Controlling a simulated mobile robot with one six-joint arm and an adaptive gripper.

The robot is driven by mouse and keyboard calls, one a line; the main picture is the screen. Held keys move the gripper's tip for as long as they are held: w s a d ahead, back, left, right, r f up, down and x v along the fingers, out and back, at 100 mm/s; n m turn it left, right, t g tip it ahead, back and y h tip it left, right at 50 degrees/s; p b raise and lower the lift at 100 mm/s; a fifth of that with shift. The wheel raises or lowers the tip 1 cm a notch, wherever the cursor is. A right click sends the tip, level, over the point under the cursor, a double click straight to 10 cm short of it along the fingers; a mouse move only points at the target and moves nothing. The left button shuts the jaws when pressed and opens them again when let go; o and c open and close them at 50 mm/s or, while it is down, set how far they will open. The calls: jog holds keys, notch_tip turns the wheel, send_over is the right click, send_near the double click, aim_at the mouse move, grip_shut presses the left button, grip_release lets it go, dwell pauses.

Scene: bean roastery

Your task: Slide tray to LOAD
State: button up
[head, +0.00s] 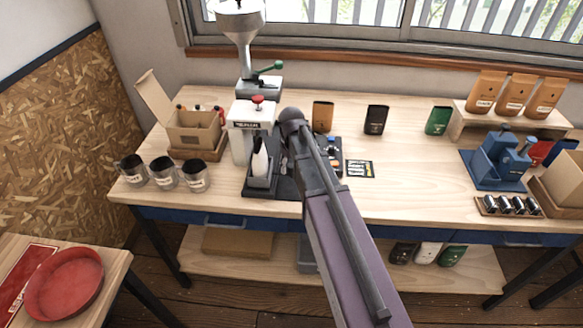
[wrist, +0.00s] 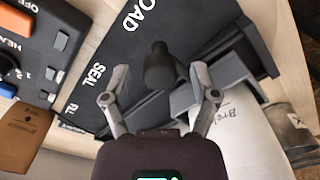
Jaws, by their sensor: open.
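The dark tray (wrist: 232,72) holds a white pouch (wrist: 242,145) with a written label. In the head view the tray (head: 260,187) sits at the front left of the black plate, its pouch (head: 260,158) upright in it. The tray's black knob (wrist: 158,66) stands between the spread fingers of my gripper (wrist: 159,80), with gaps on both sides. The LOAD mark (wrist: 138,15) is printed on the plate at the top, with SEAL (wrist: 97,76) below it and a third, partly readable mark lower. In the head view my arm hides most of the gripper and knob.
A control panel (wrist: 40,50) with an orange switch is at the left in the wrist view. A white machine (head: 250,130) stands just behind the tray.

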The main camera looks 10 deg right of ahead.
grip_shut()
jog(key=shift+s+a, duration=0.2)
jog(key=shift+s, duration=0.55)
grip_release()
jog(key=shift+s, duration=0.1)
jog(key=shift+w, duration=0.25)
